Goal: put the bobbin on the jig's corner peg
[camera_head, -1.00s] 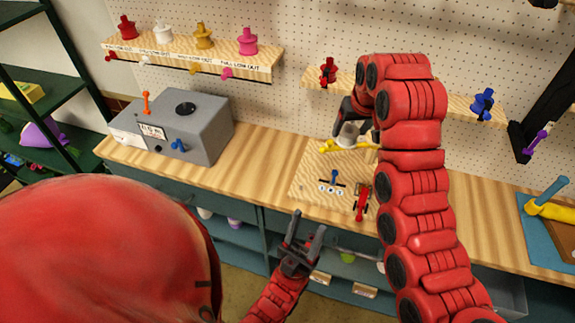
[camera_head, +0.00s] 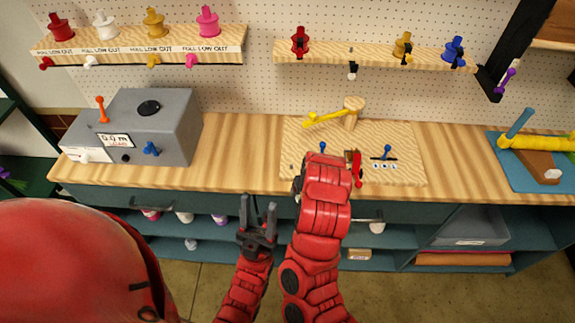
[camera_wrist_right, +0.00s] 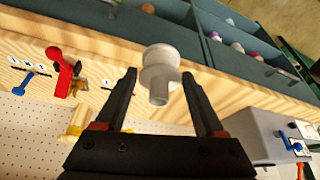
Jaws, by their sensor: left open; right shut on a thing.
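The white bobbin (camera_wrist_right: 160,72) is between the fingers of my right gripper (camera_wrist_right: 165,90) in the right wrist view, with its narrow stem toward the wrist. My right gripper is shut on it. In the head view my right forearm hides the bobbin and most of that gripper, at the front edge of the jig. The jig (camera_head: 410,140) is a pale wooden board with a round wooden post and a yellow lever. A small dark spot is near its front left corner; I cannot tell if it is the corner peg. My left gripper (camera_head: 258,215) is open and empty before the bench edge.
A grey box (camera_head: 180,135) with levers stands left of the jig. Wall shelves (camera_head: 200,50) hold coloured spools. A red clamp (camera_head: 357,168) and a blue lever (camera_head: 387,152) stand on the jig. A blue mat (camera_head: 510,175) is at right. The bench between box and jig is clear.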

